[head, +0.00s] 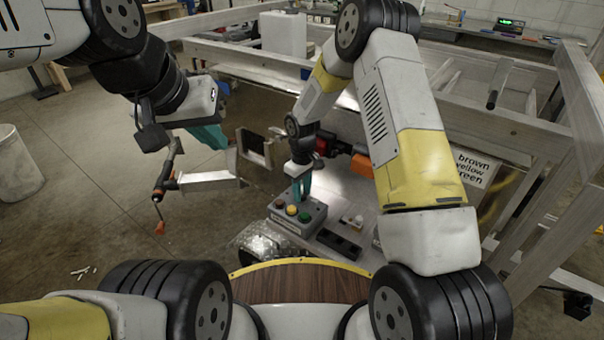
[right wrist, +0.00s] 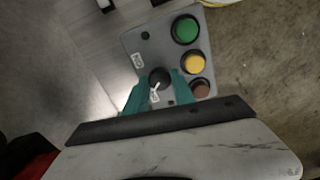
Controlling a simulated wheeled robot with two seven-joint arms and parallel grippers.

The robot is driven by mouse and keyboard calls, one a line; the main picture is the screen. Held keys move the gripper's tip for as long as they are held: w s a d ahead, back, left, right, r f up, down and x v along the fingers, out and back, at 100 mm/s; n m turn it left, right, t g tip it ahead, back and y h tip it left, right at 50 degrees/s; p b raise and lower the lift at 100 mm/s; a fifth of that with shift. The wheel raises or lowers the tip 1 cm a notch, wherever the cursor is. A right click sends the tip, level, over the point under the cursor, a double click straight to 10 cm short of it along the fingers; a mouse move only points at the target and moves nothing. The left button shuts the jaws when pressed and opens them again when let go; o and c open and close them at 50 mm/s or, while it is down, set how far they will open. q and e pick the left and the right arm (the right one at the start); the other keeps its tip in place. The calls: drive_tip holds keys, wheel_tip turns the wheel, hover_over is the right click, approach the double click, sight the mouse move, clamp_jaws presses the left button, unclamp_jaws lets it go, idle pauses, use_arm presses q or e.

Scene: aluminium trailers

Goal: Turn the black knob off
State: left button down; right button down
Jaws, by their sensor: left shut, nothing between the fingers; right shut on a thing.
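A grey control box (head: 310,222) sits on the metal surface below the right arm. Its face carries a green button, a yellow button and a brownish-red button in a row. The black knob (right wrist: 159,77) stands beside the buttons, with a white mark on it. My right gripper (right wrist: 160,95) has its teal fingers on either side of the knob and is shut on it. In the head view the right gripper (head: 301,188) points down at the box and hides the knob. My left gripper (head: 222,138), teal-fingered, is shut and empty, away to the left of the box.
A black switch strip (head: 339,243) lies right of the box. Aluminium trailer beams (head: 500,125) run behind and to the right.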

drive_tip(key=shift+n, duration=0.6)
drive_tip(key=c, duration=1.1)
unclamp_jaws()
drive_tip(key=shift+o, duration=0.2)
drive_tip(key=shift+r, duration=3.9)
